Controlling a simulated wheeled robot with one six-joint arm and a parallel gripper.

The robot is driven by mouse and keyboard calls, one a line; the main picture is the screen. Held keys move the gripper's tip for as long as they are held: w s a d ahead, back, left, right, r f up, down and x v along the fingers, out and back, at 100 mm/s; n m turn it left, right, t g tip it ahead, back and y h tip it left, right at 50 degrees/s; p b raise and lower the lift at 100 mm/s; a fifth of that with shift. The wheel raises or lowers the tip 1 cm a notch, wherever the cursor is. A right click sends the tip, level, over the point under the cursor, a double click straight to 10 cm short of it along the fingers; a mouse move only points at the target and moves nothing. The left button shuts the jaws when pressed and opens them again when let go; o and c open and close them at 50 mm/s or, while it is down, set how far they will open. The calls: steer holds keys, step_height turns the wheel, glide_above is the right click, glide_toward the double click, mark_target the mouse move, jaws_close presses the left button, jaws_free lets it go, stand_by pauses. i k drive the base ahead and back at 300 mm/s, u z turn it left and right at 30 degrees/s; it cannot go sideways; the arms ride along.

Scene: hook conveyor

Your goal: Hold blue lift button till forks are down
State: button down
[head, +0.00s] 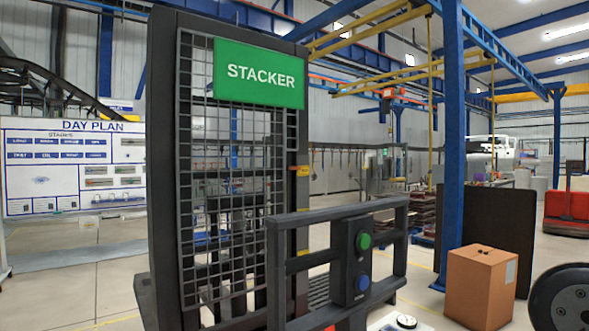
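The stacker stands in front of me, a dark mast (162,170) with a wire mesh guard and a green STACKER sign (259,73). A dark control box (351,262) is fixed to its rail. The box carries a green button (363,241) above and the blue lift button (362,283) below. Nothing touches the blue button in this view. The forks cannot be made out clearly behind the mesh and rail. A dark round part at the lower right edge may be mine. My gripper is not in view.
A cardboard box (481,286) stands on the floor right of the stacker, before a dark panel (499,225). A blue post (453,150) rises behind it. A DAY PLAN board (72,168) stands at left. Grey floor between board and stacker is open.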

mark_target(363, 282)
steer(key=z, duration=2.45)
steer(key=k, duration=1.05)
steer(key=u, duration=1.35)
steer(key=i, duration=0.5)
steer(key=z, duration=0.05)
